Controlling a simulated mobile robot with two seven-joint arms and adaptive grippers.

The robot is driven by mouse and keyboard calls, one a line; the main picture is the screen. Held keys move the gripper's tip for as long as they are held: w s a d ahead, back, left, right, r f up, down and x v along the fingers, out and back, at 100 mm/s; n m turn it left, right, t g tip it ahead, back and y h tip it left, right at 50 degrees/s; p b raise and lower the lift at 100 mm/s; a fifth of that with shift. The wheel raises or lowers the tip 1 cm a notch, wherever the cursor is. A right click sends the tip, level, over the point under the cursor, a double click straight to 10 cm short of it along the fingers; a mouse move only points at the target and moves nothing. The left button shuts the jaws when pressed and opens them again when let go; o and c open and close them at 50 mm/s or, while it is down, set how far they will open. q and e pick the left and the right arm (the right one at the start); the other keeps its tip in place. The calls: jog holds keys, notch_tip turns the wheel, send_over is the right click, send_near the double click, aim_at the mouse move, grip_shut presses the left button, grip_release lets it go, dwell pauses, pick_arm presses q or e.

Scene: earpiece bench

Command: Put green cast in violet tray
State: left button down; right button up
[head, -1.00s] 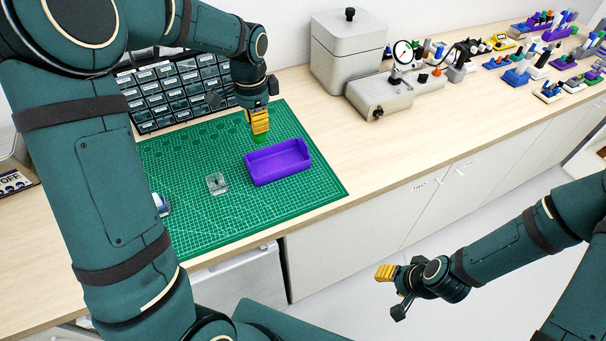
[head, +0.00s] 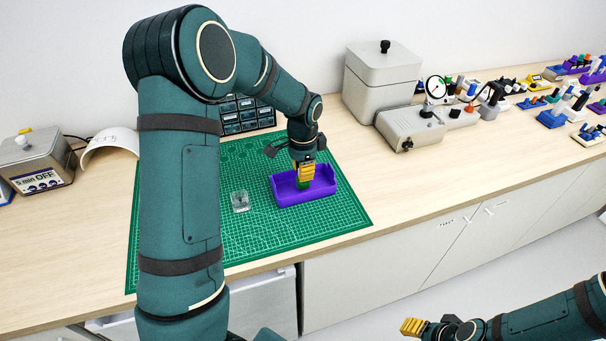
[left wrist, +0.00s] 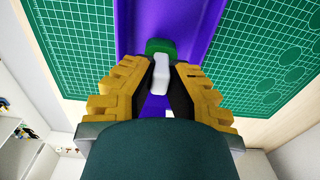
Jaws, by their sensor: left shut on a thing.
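The violet tray (head: 322,188) lies on the green cutting mat, and it fills the upper middle of the left wrist view (left wrist: 205,20). My left gripper (head: 304,178) is over the tray, pointing down, with its yellow fingers shut on the green cast (head: 303,185). The cast also shows between the fingertips in the left wrist view (left wrist: 160,46), with a whitish piece next to it. The cast is at or just above the tray floor; I cannot tell if it touches. My right gripper (head: 412,327) is empty, off the bench at lower right; its opening is unclear.
A small clear box (head: 239,201) stands on the green mat (head: 250,238) left of the tray. Several coloured parts stand at far right. The front mat is clear.

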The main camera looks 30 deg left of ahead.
pick_arm(q)
jog(key=shift+f, duration=0.6)
jog(key=shift+f, duration=0.1)
jog(key=c, duration=1.1)
grip_release()
jog(key=shift+f, duration=0.1)
jog(key=shift+r, duration=0.2)
notch_tip(320, 180, up, 12)
jog(key=shift+p, duration=0.8)
